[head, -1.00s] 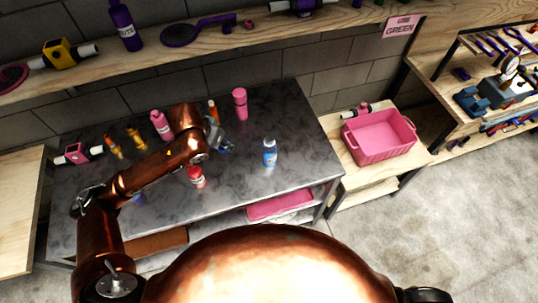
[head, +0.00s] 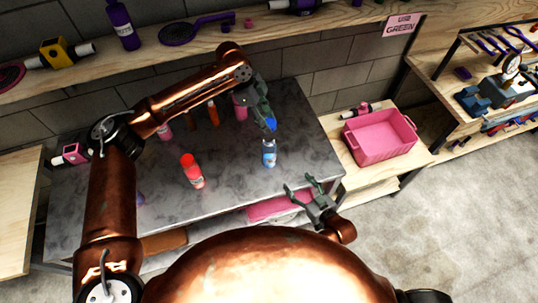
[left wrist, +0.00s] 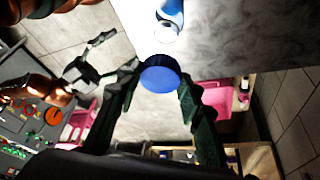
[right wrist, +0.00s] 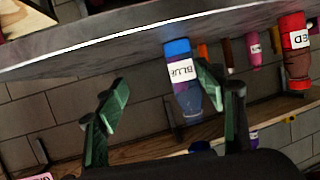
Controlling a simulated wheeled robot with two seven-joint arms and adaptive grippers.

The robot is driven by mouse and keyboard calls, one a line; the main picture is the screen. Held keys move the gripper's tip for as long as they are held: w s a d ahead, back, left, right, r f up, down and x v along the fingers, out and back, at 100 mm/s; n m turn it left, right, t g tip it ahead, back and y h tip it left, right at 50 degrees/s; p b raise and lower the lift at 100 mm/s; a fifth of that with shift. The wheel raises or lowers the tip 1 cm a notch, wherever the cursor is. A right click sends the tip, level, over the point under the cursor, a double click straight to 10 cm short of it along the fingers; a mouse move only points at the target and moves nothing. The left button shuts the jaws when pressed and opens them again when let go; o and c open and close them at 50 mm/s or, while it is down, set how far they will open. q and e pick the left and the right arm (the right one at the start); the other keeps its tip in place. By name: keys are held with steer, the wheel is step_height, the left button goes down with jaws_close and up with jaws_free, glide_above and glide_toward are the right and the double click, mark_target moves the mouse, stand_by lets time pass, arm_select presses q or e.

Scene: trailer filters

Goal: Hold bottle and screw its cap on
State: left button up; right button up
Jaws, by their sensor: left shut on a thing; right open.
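The blue bottle (head: 269,154) stands upright near the right end of the dark table; its label reads BLUE in the right wrist view (right wrist: 183,75), where it appears upside down. My left gripper (head: 266,118) is shut on a blue cap (head: 270,125) and holds it above the bottle, apart from it. The left wrist view shows the cap (left wrist: 160,76) between the fingertips, with the bottle (left wrist: 171,14) beyond. My right gripper (head: 312,186) is open and empty by the table's front right edge, right of the bottle. In its wrist view one finger overlaps the bottle's edge.
A red bottle (head: 192,170) stands left of the blue one. A pink bottle (head: 240,108) and an orange bottle (head: 213,112) stand farther back. A pink bin (head: 381,139) sits on a wooden table to the right. A loaded shelf (head: 290,31) runs along the wall.

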mark_target(273, 155)
steer(key=w+a+r+t+y, duration=0.2)
steer(key=w+a+r+t, duration=0.1)
steer(key=a+r, duration=0.1)
steer(key=shift+a, duration=0.65)
steer(key=x, duration=1.1)
steer(key=shift+w+a+r, duration=0.15)
steer(key=shift+w+a, duration=0.15)
steer(key=shift+c, duration=0.3)
jaws_close()
